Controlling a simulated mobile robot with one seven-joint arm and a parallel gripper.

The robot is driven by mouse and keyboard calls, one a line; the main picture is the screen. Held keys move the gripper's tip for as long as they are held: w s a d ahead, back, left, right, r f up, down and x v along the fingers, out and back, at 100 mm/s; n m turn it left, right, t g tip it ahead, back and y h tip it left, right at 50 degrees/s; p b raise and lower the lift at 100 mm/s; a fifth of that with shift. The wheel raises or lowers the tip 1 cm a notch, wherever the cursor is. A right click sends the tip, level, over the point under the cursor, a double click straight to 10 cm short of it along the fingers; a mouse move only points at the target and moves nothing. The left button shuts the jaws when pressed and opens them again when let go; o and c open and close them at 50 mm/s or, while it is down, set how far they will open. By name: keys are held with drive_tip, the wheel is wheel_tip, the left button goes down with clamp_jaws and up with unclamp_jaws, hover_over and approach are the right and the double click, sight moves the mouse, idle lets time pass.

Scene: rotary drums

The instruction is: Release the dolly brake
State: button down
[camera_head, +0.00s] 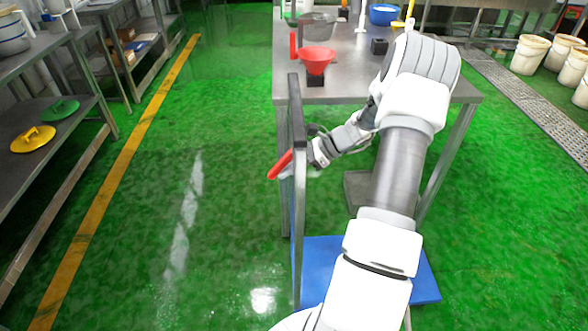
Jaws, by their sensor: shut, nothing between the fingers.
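The dolly has a blue deck (428,282) low on the floor, partly hidden behind my arm. A tall grey upright (297,205), which appears to belong to the dolly, stands at its left side. A red lever (280,164), likely the brake, slants down to the left beside the upright. My gripper (313,171) is shut and empty, just right of the red lever and close to the upright. I cannot tell whether its fingertips touch the lever or the upright.
A steel table (345,88) stands behind, carrying a red funnel (317,58) and a blue bowl (383,14). Shelves at left hold a yellow lid (33,138) and a green lid (61,110). White buckets (529,54) stand far right. Green floor at left is clear.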

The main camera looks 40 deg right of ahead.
drive_tip(key=shift+w+a+r+t+y, duration=0.25)
drive_tip(key=shift+a+t+y, duration=0.1)
drive_tip(key=shift+y, duration=0.15)
drive_tip(key=shift+w+a+r+t+y, duration=0.1)
drive_tip(key=shift+w+a+t+y, duration=0.15)
drive_tip(key=shift+y, duration=0.25)
